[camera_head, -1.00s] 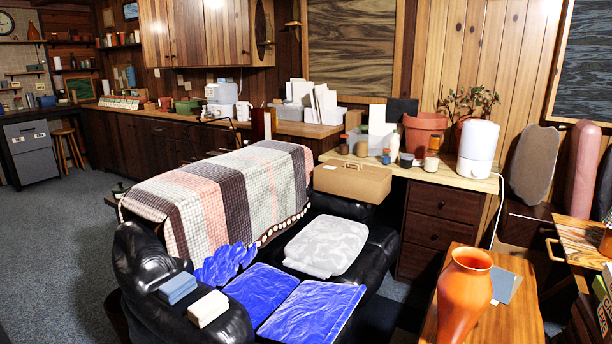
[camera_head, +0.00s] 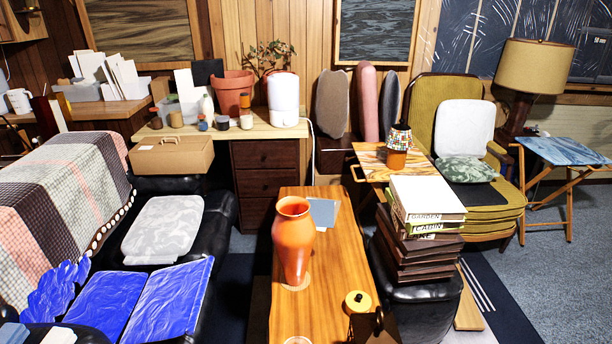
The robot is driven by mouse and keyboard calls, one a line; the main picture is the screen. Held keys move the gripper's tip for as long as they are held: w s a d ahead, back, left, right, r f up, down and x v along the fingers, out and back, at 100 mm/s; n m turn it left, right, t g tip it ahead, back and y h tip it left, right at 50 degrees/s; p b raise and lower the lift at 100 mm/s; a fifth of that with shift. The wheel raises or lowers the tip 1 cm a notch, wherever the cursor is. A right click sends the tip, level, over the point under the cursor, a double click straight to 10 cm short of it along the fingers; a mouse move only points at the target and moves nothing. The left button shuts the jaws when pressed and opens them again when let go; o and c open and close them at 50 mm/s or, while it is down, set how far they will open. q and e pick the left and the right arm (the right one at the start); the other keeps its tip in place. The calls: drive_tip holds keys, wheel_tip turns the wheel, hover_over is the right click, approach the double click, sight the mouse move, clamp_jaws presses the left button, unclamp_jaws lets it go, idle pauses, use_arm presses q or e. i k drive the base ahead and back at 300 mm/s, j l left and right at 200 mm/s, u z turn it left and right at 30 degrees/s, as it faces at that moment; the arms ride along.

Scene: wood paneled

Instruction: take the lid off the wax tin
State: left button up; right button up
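A small round yellow tin with a dark spot in the middle of its top (camera_head: 357,301) stands near the front right of the long wooden table (camera_head: 325,262). It may be the wax tin, but I cannot read any label. Its top looks covered; I cannot tell the lid from the body. Neither my left nor my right gripper shows in this view.
An orange vase (camera_head: 293,240) stands on the same table, with a grey-blue flat item (camera_head: 323,212) behind it. A dark brown object (camera_head: 375,326) is right in front of the tin. A stack of books (camera_head: 425,205) rises to the right.

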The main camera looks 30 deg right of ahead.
sight(357, 301)
drive_tip(key=z, duration=1.4)
